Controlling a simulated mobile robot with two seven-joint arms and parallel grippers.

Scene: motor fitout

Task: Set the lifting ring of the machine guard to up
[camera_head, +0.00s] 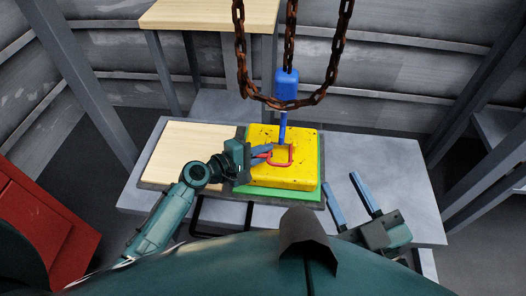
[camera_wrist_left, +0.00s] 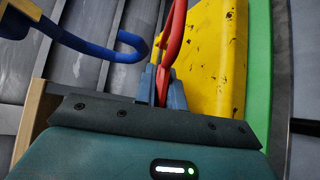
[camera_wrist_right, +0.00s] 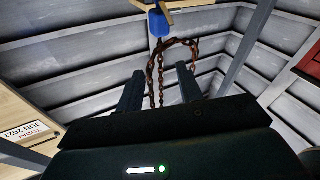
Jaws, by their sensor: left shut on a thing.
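The machine guard (camera_head: 300,172) is a yellow, speckled block on a green base (camera_head: 256,192), on the table's dark mat. Its lifting ring (camera_head: 291,157) is a red squared loop over the yellow top; I cannot tell its exact tilt. My left gripper (camera_head: 268,151) reaches in from the left and is shut on the ring's near-left side. In the left wrist view, its fingers (camera_wrist_left: 160,86) close on the red ring (camera_wrist_left: 174,45) beside the yellow face (camera_wrist_left: 215,60). My right gripper (camera_head: 341,177) is open and empty at the right of the guard; its spread fingers show in the right wrist view (camera_wrist_right: 158,80).
A blue hook (camera_head: 283,128) hangs from a blue block (camera_head: 287,84) on rusty chains (camera_head: 290,40), just behind the ring; it appears close to my left fingers in the left wrist view (camera_wrist_left: 130,42). A pale wooden board (camera_head: 195,150) lies left of the guard. The table's right side (camera_head: 385,160) is clear.

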